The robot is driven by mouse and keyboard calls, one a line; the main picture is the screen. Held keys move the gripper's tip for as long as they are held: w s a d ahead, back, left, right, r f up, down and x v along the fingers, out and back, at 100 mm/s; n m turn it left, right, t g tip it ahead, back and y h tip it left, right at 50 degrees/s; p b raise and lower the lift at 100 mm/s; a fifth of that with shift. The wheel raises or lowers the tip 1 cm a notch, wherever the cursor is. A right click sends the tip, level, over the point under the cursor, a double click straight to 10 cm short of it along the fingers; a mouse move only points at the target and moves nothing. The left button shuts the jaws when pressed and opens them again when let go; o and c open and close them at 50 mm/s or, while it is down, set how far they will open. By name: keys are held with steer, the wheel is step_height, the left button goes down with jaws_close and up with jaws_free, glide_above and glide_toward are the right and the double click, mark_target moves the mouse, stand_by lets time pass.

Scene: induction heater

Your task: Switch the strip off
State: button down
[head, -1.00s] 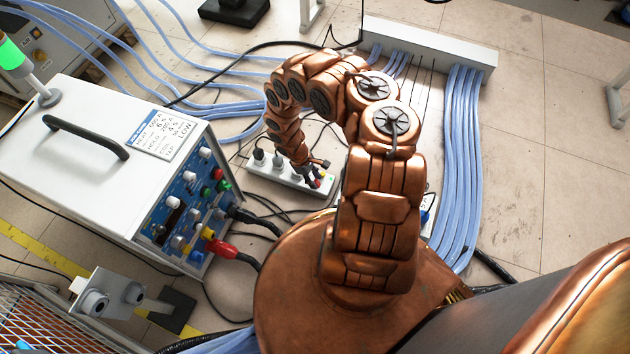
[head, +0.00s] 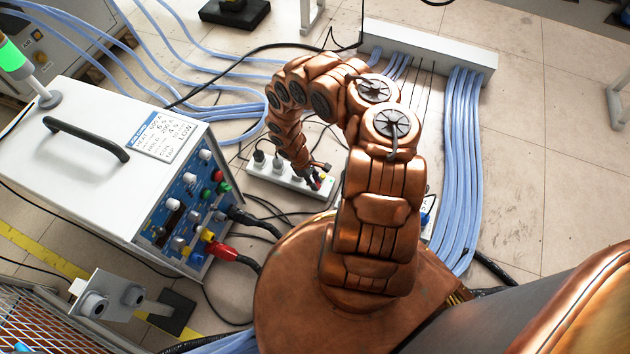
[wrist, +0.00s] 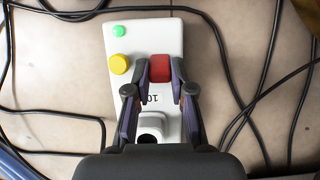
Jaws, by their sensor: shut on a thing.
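The white power strip (head: 262,172) lies on the floor beside the heater cabinet, with dark plugs in its left part. In the wrist view, the end of the strip (wrist: 117,42) carries a red rocker switch (wrist: 160,68), a yellow round button (wrist: 119,64) and a green lamp (wrist: 119,31). My gripper (wrist: 160,80) is shut on the red switch, one fingertip at each side of it. In the head view, my gripper (head: 314,180) is at the right end of the strip and partly hides it. The switch's tilt is hard to tell.
The white heater cabinet (head: 80,135), with knobs and cables on its front panel, stands left of the strip. Black cables (wrist: 235,115) lie around the strip. Blue hoses (head: 462,150) run at the right from a grey manifold (head: 430,50).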

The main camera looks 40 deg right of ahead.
mark_target(320, 187)
steer(key=shift+d+r, duration=0.1)
steer(key=shift+s+d+r+t+y+p, duration=0.15)
steer(key=shift+s+t+y+p, duration=0.2)
steer(key=shift+t+p, duration=0.35)
steer(key=shift+s+d+t+y+p, duration=0.1)
steer(key=shift+s+t+y+p, duration=0.15)
steer(key=shift+t+y, duration=0.25)
steer(key=shift+s+d+t+y+p, duration=0.1)
steer(key=shift+t+y+p, duration=0.15)
steer(key=shift+t, duration=0.35)
steer(key=shift+s+d+f+t+y+b, duration=0.1)
steer(key=shift+s+d+t+y, duration=0.1)
steer(key=shift+t+y, duration=0.45)
steer(key=shift+s+d+f+t+y+b, duration=0.1)
steer(key=shift+s+d+t+y, duration=0.15)
steer(key=shift+t, duration=0.75)
steer(key=shift+s+d+f+t+y+b, duration=0.15)
steer(key=shift+t+y, duration=0.35)
steer(key=shift+t, duration=0.35)
steer(key=shift+a, duration=0.1)
steer(key=c, duration=1.3)
jaws_free()
steer(key=shift+s+r, duration=0.1)
steer(key=shift+r, duration=0.05)
